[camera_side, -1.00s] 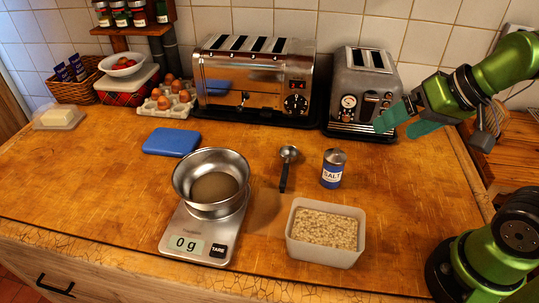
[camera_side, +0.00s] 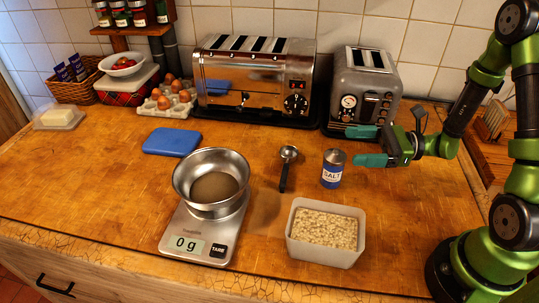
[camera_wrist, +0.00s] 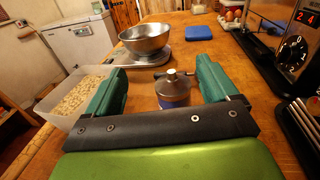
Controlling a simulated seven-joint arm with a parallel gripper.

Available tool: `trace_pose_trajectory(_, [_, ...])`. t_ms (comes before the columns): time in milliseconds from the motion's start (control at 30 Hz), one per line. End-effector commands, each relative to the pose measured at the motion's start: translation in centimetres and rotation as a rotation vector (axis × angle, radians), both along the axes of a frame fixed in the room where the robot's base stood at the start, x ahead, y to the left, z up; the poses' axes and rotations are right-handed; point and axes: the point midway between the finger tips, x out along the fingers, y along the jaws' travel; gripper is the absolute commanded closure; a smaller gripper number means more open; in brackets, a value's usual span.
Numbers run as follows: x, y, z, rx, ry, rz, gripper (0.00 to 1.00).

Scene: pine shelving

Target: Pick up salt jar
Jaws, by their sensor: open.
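The salt jar (camera_side: 333,169) stands upright on the wooden counter, with a blue body, a "SALT" label and a grey metal lid. My gripper (camera_side: 358,146) is just to its right in the side view, level and pointing left at it. Its two teal fingers are apart and empty. In the wrist view the salt jar (camera_wrist: 173,88) stands ahead, between the lines of the two fingers (camera_wrist: 158,86). Its lower part is partly hidden by the gripper's front bar. The fingers do not appear to touch it.
A white tub of oats (camera_side: 325,232) stands in front of the jar and a measuring spoon (camera_side: 287,165) lies left of it. A scale (camera_side: 205,235) bears a metal bowl (camera_side: 211,178). The smaller toaster (camera_side: 362,90) stands behind my gripper. A blue slab (camera_side: 171,142) lies farther left.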

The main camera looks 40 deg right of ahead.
Motion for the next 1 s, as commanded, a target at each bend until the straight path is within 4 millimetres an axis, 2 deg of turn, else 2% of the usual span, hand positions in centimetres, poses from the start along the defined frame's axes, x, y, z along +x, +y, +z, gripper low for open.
trace_pose_trajectory(100, [0.4,-1.0,-0.8,0.042,0.016,-0.058,0.13])
trace_pose_trajectory(267, [0.5,-1.1,-2.6,0.049,0.020,-0.066,0.13])
trace_pose_trajectory(633, [0.4,-1.0,-9.0,0.046,0.019,-0.062,0.13])
trace_pose_trajectory(700, [1.3,0.1,-8.7,0.044,0.014,-0.056,0.13])
trace_pose_trajectory(1000, [2.9,2.1,-8.6,0.043,0.014,-0.056,0.13])
